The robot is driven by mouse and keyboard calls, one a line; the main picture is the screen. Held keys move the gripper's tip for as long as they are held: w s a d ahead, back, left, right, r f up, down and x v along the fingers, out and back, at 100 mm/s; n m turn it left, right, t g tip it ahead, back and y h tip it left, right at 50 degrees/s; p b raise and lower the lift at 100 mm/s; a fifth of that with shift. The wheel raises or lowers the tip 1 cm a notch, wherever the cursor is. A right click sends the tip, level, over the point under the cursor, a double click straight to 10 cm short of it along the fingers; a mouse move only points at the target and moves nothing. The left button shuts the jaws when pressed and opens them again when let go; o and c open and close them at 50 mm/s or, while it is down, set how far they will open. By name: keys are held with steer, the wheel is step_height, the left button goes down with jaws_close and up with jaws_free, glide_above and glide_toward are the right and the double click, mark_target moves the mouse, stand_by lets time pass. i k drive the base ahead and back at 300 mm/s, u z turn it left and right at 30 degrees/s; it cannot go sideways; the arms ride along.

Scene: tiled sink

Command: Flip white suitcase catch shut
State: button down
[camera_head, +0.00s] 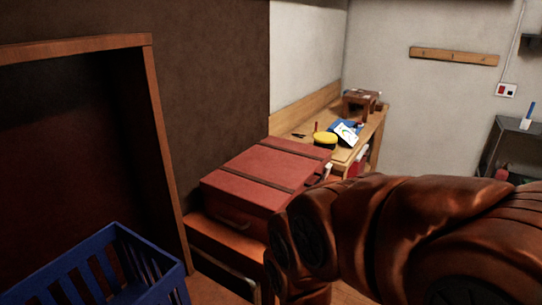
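A red suitcase (262,172) with dark straps lies closed and flat on a wooden stand. The suitcase itself is red, not white. A small white piece (327,170) shows at its right side, just above my arm; I cannot tell whether it is the catch or what position it is in. My brown, shiny arm (420,235) fills the lower right and covers the suitcase's lower right side. My gripper is hidden behind the arm or out of frame, so its contact with the suitcase does not show.
A blue plastic basket (110,270) stands at the lower left beside a wooden frame (160,130). Behind the suitcase, a wooden bench (375,125) holds a yellow round thing (325,139), papers and a brown box (361,101). A grey stand (512,143) is at the far right.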

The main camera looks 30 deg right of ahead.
mark_target(328, 172)
steer(key=u, duration=0.05)
steer(key=k, duration=0.5)
steer(key=z, duration=1.1)
steer(key=i, duration=0.2)
steer(key=z, duration=1.6)
steer(key=i, duration=0.75)
steer(key=u, duration=2.5)
